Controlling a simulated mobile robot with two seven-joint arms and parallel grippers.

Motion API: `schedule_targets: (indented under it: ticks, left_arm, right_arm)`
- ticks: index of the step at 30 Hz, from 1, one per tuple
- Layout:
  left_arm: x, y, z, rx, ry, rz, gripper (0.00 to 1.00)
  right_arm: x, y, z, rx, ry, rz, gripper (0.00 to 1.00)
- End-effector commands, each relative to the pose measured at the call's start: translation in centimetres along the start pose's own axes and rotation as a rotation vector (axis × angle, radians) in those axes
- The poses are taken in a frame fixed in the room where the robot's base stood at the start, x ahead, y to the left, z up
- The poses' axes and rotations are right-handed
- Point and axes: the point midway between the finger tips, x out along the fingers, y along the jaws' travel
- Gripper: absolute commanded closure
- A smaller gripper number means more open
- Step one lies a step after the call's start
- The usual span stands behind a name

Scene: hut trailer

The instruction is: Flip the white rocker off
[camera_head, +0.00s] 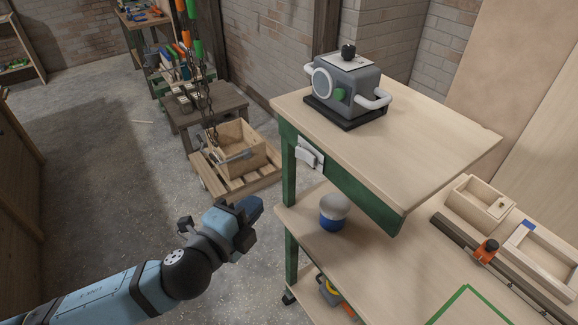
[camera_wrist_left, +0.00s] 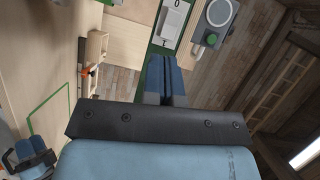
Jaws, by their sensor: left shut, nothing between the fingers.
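The white rocker (camera_head: 309,153) is on a white plate on the green side of the raised bench, below the left end of its top. In the left wrist view the white rocker plate (camera_wrist_left: 173,22) shows just beyond my fingertips, with a "0" mark near its top. Which way the rocker is tipped is too small to tell. My left gripper (camera_head: 256,207) is shut and empty, apart from the rocker, lower and to its left in the head view. Its blue fingers (camera_wrist_left: 165,72) lie together in the wrist view. My right gripper (camera_wrist_left: 30,152) shows partly at lower left there.
A grey machine (camera_head: 346,85) with white handles stands on the raised bench top (camera_head: 420,130). A white and blue round object (camera_head: 334,211) sits on the lower surface below the rocker. A pallet with a wooden crate (camera_head: 238,150) stands behind. Floor around my left arm is clear.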

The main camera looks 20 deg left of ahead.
Motion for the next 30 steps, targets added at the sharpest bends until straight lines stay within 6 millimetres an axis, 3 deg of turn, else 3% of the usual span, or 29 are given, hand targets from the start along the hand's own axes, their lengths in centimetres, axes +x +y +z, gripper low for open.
schedule_targets:
  ticks: [5, 17, 23, 30]
  left_arm:
    - [-0.5, -2.1, 0.0, 0.119, 0.001, -0.067, 1.0]
    - [-0.1, -2.4, 0.0, 0.121, -0.001, -0.069, 1.0]
    - [2.8, -2.8, 0.0, 0.12, -0.001, -0.07, 1.0]
    - [8.0, -3.2, -0.1, 0.12, -0.001, -0.07, 1.0]
  right_arm:
    - [0.2, -0.2, 0.3, -0.002, 0.004, -0.005, 0.57]
    - [0.1, 0.1, 0.0, -0.004, 0.007, -0.001, 0.57]
    - [-0.3, 0.2, -0.5, -0.004, 0.002, 0.002, 0.57]
    - [-1.0, 0.2, -1.6, -0.004, 0.002, 0.002, 0.57]
